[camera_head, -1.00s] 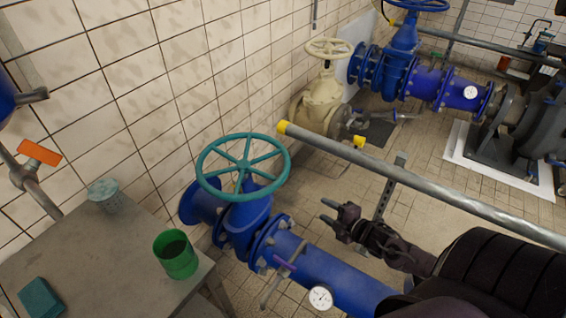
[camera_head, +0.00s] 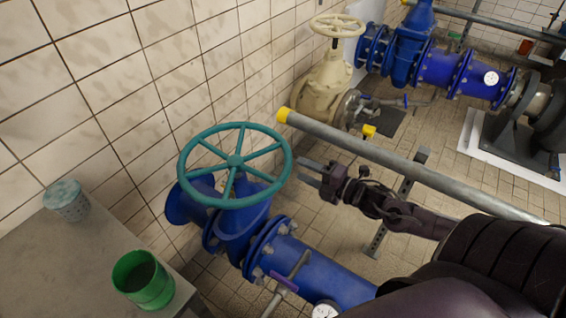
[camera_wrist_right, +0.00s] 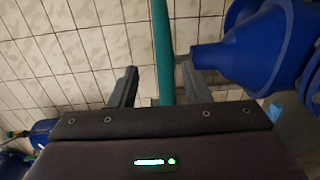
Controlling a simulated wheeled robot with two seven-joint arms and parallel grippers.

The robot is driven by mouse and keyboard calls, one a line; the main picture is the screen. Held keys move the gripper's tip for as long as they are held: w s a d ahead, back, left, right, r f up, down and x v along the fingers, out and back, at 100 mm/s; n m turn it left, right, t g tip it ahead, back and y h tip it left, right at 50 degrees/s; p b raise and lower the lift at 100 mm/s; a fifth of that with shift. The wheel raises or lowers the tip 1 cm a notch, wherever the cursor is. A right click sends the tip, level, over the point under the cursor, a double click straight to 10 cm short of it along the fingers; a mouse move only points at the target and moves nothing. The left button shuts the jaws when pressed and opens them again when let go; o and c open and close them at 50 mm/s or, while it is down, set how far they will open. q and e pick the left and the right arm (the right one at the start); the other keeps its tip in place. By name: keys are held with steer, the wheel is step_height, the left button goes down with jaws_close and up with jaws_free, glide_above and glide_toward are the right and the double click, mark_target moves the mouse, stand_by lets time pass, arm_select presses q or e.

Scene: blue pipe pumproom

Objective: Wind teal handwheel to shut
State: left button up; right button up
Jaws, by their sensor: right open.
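The teal handwheel (camera_head: 236,160) sits on a blue valve (camera_head: 240,225) in the middle of the head view. Its rim and spokes show clearly. My right gripper (camera_head: 301,172) is open beside the right side of the rim, with its fingers pointing left towards it. In the right wrist view, a teal length of the wheel (camera_wrist_right: 161,45) runs upright between the two spread fingers (camera_wrist_right: 157,72). I cannot tell whether they touch it. My left gripper is out of view.
A grey pipe with a yellow end (camera_head: 400,165) runs just behind my right gripper. A cream valve (camera_head: 325,90) stands behind, by the tiled wall.

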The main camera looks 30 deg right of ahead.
mark_target(288, 163)
steer(key=x, duration=0.6)
steer(key=shift+w+f, duration=0.15)
steer(key=shift+f, duration=0.05)
steer(key=shift+x, duration=0.85)
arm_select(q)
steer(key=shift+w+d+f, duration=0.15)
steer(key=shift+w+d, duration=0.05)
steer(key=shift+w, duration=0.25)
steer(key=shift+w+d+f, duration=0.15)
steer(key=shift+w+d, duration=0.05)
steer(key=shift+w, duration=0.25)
arm_select(e)
steer(key=shift+f, duration=0.1)
jaws_close()
